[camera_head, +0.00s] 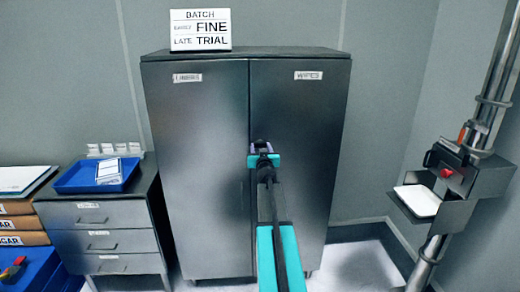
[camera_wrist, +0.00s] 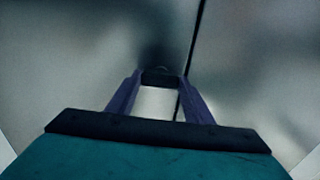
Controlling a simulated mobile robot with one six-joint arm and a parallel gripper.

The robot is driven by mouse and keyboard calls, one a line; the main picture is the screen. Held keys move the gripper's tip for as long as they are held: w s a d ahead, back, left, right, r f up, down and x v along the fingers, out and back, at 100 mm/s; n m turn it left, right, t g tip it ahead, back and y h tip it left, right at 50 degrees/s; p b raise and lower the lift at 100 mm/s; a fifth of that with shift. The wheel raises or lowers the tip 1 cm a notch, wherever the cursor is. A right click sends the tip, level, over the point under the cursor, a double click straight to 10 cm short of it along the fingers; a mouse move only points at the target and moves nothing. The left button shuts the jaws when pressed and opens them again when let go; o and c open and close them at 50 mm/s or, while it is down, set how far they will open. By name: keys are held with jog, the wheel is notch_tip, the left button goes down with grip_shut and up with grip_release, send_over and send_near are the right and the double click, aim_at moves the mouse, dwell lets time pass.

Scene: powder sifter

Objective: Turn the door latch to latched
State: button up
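A grey metal cabinet (camera_head: 200,130) with two doors stands against the wall, and its doors look closed along a vertical seam. My gripper (camera_head: 261,146) reaches to about mid-height of the doors, just right of the seam. In the wrist view, the purple fingers of my gripper (camera_wrist: 160,82) are spaced apart, with a small dark piece (camera_wrist: 160,73) between their tips. I cannot tell whether it is the door latch or whether the fingers grip it. A pale patch shows between the fingers. My gripper hides that spot in the head view, so the latch's angle cannot be seen.
A sign (camera_head: 200,30) stands on the cabinet top. On the left is a drawer unit (camera_head: 105,240) with a blue tray (camera_head: 72,180). On the right, a pole-mounted machine (camera_head: 470,180) has a red button. Floor right of the cabinet is clear.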

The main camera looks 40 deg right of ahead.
jog(key=shift+a, duration=0.1)
jog(key=shift+n, duration=1.9)
jog(key=n, duration=0.4)
jog(key=shift+n, duration=0.3)
jog(key=n, duration=0.9)
jog(key=shift+n, duration=0.3)
